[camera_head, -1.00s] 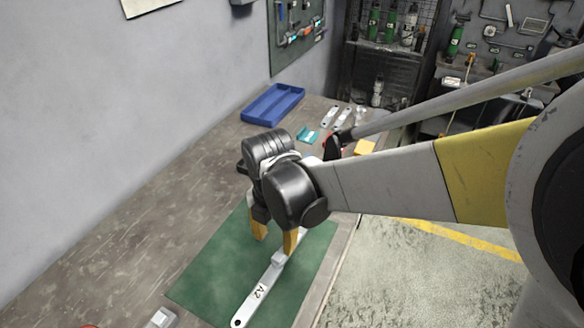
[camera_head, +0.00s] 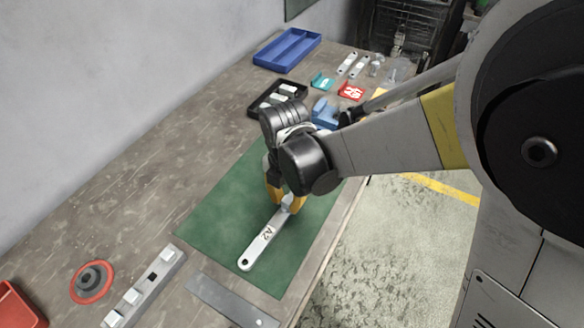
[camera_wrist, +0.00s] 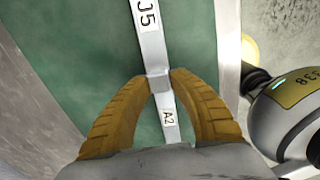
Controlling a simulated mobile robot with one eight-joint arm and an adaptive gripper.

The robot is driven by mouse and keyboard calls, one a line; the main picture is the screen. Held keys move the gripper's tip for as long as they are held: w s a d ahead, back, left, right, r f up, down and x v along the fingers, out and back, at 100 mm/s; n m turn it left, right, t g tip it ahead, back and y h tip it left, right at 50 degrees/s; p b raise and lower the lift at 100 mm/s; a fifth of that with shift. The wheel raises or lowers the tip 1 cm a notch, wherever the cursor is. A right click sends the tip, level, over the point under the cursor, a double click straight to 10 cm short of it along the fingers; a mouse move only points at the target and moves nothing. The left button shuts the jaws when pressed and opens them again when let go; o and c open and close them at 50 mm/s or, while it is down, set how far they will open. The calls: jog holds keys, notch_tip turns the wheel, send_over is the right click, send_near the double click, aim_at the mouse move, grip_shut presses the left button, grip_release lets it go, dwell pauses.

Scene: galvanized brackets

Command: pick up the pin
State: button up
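A long light-grey metal bar (camera_head: 262,243) marked A2 lies across the green mat. In the wrist view the bar (camera_wrist: 150,42) also carries a J5 label. A small grey block (camera_wrist: 158,82) sits on the bar between my fingertips; I cannot tell whether this is the pin, and no other pin is clear. My gripper (camera_head: 285,203) points down over the bar's far part, one yellow finger on each side. In the wrist view my gripper (camera_wrist: 161,77) has both tips against the block's sides. The fingers hide part of the bar in the head view.
The green mat (camera_head: 225,215) is otherwise bare.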

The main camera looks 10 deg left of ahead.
grip_shut()
